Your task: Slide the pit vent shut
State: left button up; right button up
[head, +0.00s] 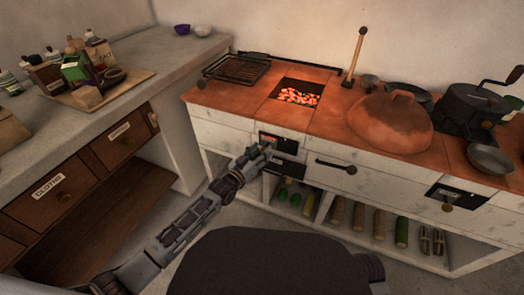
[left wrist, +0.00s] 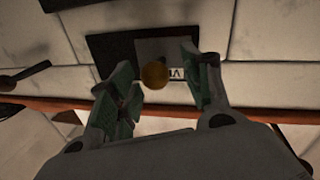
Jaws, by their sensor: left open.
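The pit vent (head: 284,143) is a dark plate on the white stove front, below the pit of glowing coals (head: 298,96). In the left wrist view its grey slide (left wrist: 152,50) with a partly hidden label and a round brass knob (left wrist: 155,75) sits over a black backing (left wrist: 108,48). Black backing shows to the left of the slide there. My left gripper (head: 268,152) is open at the vent. In the left wrist view its fingers (left wrist: 165,92) stand either side of the knob, with gaps; I cannot tell whether they touch it. My right gripper is not in view.
A black bar handle (head: 336,167) and a second vent (head: 446,196) with a knob are right of my gripper. A clay dome (head: 390,121) and pans stand on the stove top. Open cubbies below hold logs (head: 358,216). A grey counter (head: 140,100) with drawers is at left.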

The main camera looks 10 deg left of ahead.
pick_arm(q)
jog(key=v, duration=1)
jog(key=shift+s+a, duration=0.2)
jog(key=shift+s, duration=0.05)
dwell(0.5)
jog(key=shift+r, duration=0.1)
notch_tip(320, 180, up, 10)
jog(key=p, duration=0.9)
jog(key=shift+f+p, duration=0.2)
jog(key=shift+p, duration=0.1)
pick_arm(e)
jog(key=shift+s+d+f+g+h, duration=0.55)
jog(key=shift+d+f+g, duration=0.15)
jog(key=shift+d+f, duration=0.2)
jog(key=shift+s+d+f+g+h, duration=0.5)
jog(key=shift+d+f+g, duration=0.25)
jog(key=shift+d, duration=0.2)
pick_arm(q)
jog(key=shift+r, duration=0.25)
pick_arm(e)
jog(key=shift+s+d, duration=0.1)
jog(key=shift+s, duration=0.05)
